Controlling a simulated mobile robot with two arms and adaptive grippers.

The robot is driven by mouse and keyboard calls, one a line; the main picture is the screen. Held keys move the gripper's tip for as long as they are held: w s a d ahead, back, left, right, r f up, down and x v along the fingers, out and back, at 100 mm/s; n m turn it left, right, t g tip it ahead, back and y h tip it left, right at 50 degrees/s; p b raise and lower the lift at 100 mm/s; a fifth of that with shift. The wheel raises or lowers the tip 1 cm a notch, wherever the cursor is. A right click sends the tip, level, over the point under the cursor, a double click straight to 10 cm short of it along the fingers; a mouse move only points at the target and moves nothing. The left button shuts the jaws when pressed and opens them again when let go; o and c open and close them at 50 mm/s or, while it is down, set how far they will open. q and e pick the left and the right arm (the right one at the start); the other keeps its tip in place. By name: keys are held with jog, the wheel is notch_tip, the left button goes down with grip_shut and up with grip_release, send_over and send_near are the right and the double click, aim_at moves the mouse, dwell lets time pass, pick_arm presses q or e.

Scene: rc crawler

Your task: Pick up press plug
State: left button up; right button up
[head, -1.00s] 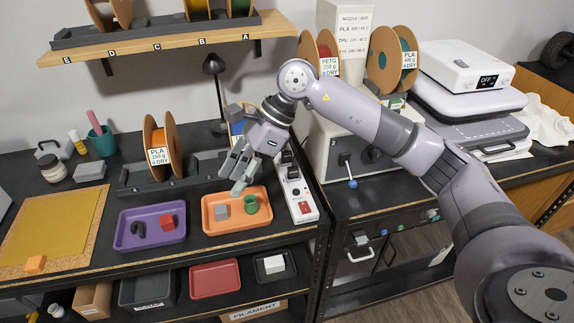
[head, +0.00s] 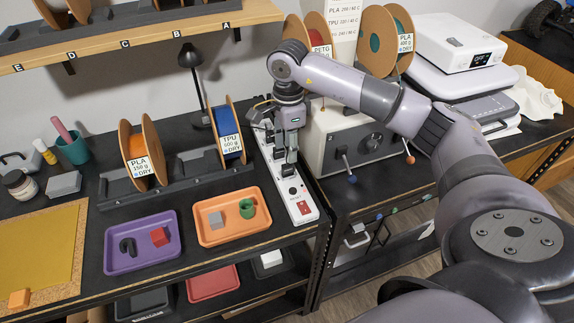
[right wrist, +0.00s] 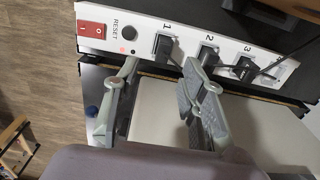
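The white power strip (head: 300,200) stands at the right end of the left bench. In the right wrist view the strip (right wrist: 144,27) shows a red switch, a reset button and sockets marked 1, 2 and 3. Dark plugs sit at socket 1 (right wrist: 163,47), socket 2 (right wrist: 207,57) and socket 3 (right wrist: 245,68). I cannot tell which is the press plug. My right gripper (head: 287,155) points down over the strip and hides part of it. In the wrist view its fingers (right wrist: 160,85) are apart with nothing between them, near socket 1's plug. My left gripper is not in view.
An orange tray (head: 235,238) and a purple tray (head: 115,264) with small parts lie left of the strip. Filament spools (head: 150,150) stand on a rack behind them. A grey-white box with knobs (head: 335,160) stands close on the right.

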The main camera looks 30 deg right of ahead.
aim_at(287, 165)
jog(key=shift+s+f, duration=0.1)
jog(key=shift+f, duration=0.55)
jog(key=shift+f+p, duration=0.2)
jog(key=shift+p, duration=0.2)
jog(key=f+p, duration=0.1)
jog(key=f, duration=0.2)
jog(key=f+p, duration=0.1)
jog(key=shift+w+f+p, duration=0.2)
jog(key=shift+w+p, duration=0.1)
jog(key=shift+d+f, duration=0.1)
jog(key=shift+f, duration=0.2)
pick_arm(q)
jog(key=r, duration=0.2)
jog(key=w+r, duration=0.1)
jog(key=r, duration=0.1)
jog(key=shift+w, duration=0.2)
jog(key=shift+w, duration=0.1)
pick_arm(e)
jog(key=shift+c, duration=0.3)
jog(key=c, duration=0.4)
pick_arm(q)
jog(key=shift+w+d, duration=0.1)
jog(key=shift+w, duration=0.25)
pick_arm(e)
grip_shut()
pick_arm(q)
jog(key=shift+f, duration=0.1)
pick_arm(e)
jog(key=shift+r, duration=0.15)
